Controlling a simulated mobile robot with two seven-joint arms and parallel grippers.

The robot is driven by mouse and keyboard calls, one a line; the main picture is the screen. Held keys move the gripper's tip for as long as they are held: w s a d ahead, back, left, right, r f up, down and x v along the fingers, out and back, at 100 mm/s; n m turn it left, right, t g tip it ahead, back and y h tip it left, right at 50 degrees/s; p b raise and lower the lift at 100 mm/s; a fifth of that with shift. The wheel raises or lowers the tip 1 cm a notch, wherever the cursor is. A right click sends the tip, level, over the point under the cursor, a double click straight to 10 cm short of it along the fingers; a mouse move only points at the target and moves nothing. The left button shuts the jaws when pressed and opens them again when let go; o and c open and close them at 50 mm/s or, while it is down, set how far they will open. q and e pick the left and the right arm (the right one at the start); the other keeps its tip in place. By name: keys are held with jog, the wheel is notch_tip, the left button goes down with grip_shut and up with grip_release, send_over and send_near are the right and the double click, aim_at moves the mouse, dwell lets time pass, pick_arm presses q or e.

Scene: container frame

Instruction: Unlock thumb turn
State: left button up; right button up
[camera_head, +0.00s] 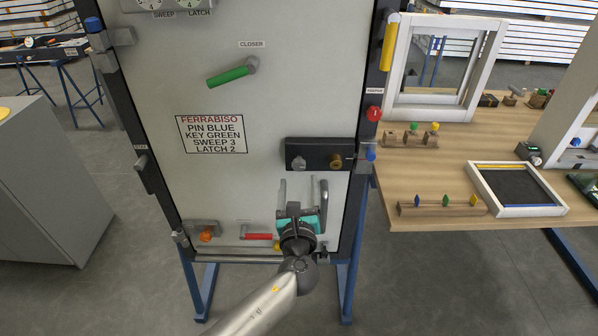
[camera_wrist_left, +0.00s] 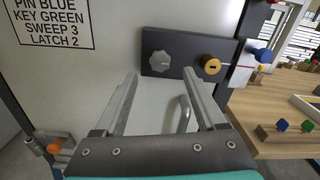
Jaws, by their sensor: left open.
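The thumb turn is a grey knob (camera_head: 298,163) on the left of a dark lock plate (camera_head: 318,150) on the pale door panel. The wrist view shows the knob (camera_wrist_left: 158,64) and, to its right, a brass key cylinder (camera_wrist_left: 211,66). My left gripper (camera_head: 297,184) is open and empty, just below the knob in the head view. In the wrist view its fingertips (camera_wrist_left: 159,74) appear on either side of the knob's lower part; I cannot tell how far off they are. My right gripper is not in view.
A grey pull handle (camera_head: 323,192) stands beside my left gripper, below the plate. A green closer lever (camera_head: 231,75), an orange knob (camera_head: 206,236) and a red bar (camera_head: 258,237) are on the panel. A wooden bench (camera_head: 435,170) with small parts stands right.

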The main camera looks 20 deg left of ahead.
aim_at(299, 167)
pick_arm(q)
jog(key=shift+b+x, duration=0.4)
jog(key=shift+x, duration=2.35)
grip_shut()
